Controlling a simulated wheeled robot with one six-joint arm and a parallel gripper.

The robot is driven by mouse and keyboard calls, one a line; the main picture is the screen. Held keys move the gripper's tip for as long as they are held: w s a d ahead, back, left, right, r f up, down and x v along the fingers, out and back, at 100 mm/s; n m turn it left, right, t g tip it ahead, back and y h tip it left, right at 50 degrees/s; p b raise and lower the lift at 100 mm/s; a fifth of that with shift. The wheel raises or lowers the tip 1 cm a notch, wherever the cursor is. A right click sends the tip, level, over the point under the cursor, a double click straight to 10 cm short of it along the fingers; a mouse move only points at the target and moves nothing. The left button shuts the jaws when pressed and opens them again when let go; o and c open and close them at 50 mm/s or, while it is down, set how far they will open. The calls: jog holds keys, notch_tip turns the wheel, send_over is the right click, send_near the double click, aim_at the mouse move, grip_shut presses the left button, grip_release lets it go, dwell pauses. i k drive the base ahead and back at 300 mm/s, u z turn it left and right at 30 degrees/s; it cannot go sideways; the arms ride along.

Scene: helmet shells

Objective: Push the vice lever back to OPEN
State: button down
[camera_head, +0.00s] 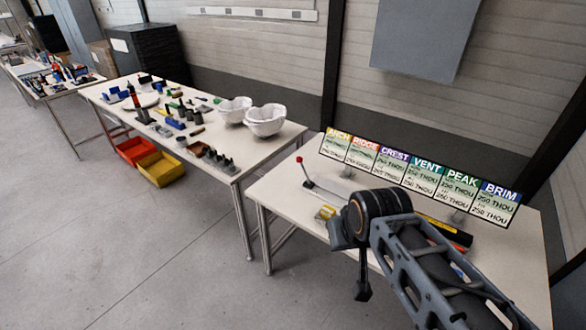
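A thin dark lever with a red ball knob (300,161) stands up from the near table (277,200), at its left back corner, leaning slightly left. A low grey block, perhaps the vice body (330,190), lies just right of its base, partly hidden by my arm. No OPEN marking is readable. My gripper (362,292) hangs at the end of my arm over the near table's front edge, right of and in front of the lever, apart from it. It shows only as a dark narrow shape, so its finger opening cannot be seen.
Coloured sign cards (420,178) stand along the near table's back. A yellow item (325,212) lies by my arm. The left table (255,160) holds two white helmet shells (265,120) and several small tools. Red and yellow bins (160,170) sit beneath it. The floor at left is clear.

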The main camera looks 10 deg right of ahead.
aim_at(299, 159)
jog(key=u, duration=0.25)
jog(key=i, duration=0.3)
jog(key=u, duration=1.05)
jog(key=i, duration=0.85)
jog(key=u, duration=0.55)
jog(key=i, duration=0.85)
jog(key=z, duration=1.05)
jog(key=i, duration=0.9)
jog(key=z, duration=1.1)
